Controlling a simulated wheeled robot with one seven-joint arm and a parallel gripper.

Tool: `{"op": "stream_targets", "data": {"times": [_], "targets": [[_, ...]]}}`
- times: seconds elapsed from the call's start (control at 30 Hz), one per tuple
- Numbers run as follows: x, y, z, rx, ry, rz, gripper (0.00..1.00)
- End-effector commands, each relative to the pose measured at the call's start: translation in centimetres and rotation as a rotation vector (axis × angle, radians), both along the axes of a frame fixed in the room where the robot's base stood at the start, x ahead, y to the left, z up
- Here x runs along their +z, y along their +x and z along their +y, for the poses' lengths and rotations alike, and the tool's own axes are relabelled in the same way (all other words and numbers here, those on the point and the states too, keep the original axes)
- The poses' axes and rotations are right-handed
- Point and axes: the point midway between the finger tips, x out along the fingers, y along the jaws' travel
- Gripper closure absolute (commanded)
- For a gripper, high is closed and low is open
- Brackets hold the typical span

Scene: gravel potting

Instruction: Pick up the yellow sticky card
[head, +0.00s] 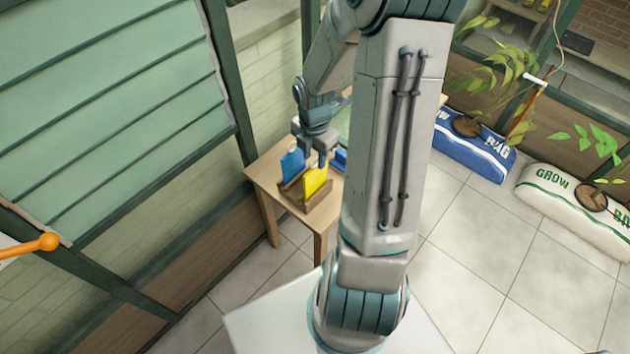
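The yellow sticky card (315,183) stands upright in a wooden rack (290,197) on a small wooden table. A blue card (292,166) stands in the same rack, to its left and behind it. My gripper (314,160) is over the rack, pointing down, with its fingers close to the top of the yellow card. The view is too small to tell whether the fingers touch the card or how far apart they are.
The wooden table (262,176) is partly hidden by my arm. A blue object (340,158) lies right of the rack. A blue grow bag (470,150) and a white grow bag (575,205) with plants lie on the tiled floor at right. A green slatted panel (110,110) stands at left.

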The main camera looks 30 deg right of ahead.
Motion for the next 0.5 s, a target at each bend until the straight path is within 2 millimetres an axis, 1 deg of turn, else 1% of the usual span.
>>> {"op": "stream_targets", "data": {"times": [0.07,0.3,0.4,0.5], "targets": [[-0.7,-0.1,0.0,0.000,0.000,0.002,0.65],[-4.3,-0.4,-0.1,0.000,0.001,0.004,0.65],[-5.1,-0.4,-0.1,-0.001,0.000,0.002,0.65],[-5.3,-0.3,-0.2,-0.001,0.000,0.001,0.65]]}}
